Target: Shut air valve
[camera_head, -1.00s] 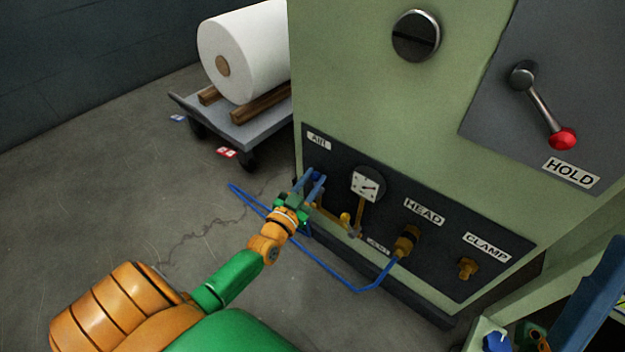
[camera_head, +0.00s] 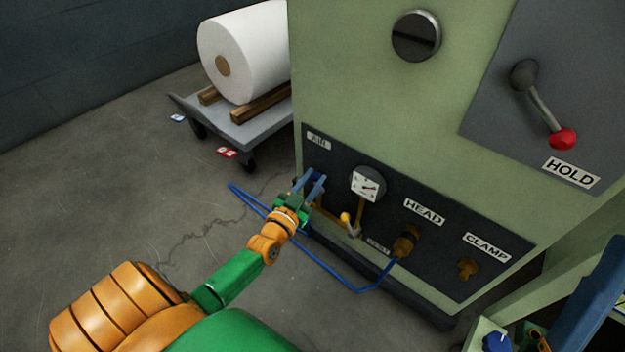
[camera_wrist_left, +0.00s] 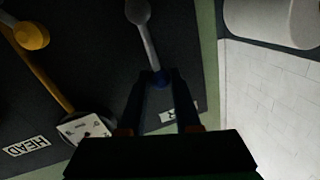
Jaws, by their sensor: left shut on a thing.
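The air valve lever (camera_wrist_left: 148,45) shows in the left wrist view as a grey bar running from a round pivot to a blue end. The AIR label (camera_head: 318,140) is on the dark lower panel of the green machine. My left gripper (camera_head: 312,182) is just below that label in the head view. Its blue fingers are shut on the lever's blue end, which shows between the fingertips (camera_wrist_left: 160,80) in the left wrist view. In the head view the gripper hides most of the lever.
A round gauge (camera_head: 367,185), a yellow-knobbed part (camera_head: 346,218) and the HEAD fitting (camera_head: 406,240) with a blue hose (camera_head: 340,278) are close on the right. A red-knobbed HOLD lever (camera_head: 543,105) is higher up. A cart (camera_head: 235,125) with a white roll stands behind left.

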